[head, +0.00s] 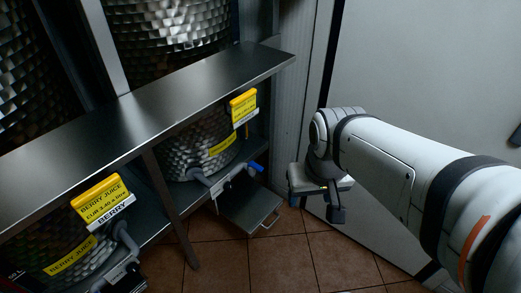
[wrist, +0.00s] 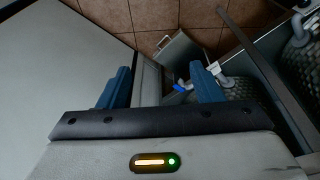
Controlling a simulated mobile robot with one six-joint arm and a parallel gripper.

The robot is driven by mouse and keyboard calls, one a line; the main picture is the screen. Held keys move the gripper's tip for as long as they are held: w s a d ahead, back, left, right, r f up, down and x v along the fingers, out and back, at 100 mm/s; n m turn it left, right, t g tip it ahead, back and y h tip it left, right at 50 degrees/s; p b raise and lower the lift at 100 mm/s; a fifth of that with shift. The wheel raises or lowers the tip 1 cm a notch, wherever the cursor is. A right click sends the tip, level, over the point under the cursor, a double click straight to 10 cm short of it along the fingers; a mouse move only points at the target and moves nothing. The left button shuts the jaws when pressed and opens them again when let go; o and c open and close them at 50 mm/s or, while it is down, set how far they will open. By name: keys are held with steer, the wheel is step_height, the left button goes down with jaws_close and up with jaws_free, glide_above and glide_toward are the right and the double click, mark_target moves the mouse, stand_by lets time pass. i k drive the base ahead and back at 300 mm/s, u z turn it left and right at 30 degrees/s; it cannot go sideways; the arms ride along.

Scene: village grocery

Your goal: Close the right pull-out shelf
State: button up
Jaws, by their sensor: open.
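The right pull-out shelf (head: 250,208) is a flat grey metal tray with a wire handle at its front edge. It sticks out from under the right dispenser's tap, low over the floor. In the wrist view the shelf (wrist: 177,54) shows beyond the fingers, its handle toward the upper left. My gripper (head: 316,207) is to the right of the shelf in the head view, apart from it and pointing down. In the wrist view my gripper (wrist: 162,82) has its two blue fingers spread wide with nothing held between them.
The right dispenser's tap (head: 240,178) with a blue lever is above the shelf. A metal rack (head: 165,98) holds hammered juice drums with yellow labels. A rack post (head: 171,205) stands left of the shelf. A white panel (head: 420,80) is behind my arm. Tiled floor (head: 335,262) is clear.

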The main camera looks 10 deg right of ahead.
mark_target(249, 206)
steer(key=z, duration=1.5)
steer(key=k, duration=0.95)
steer(key=u, duration=1.1)
steer(key=i, duration=1)
steer(key=u, duration=0.05)
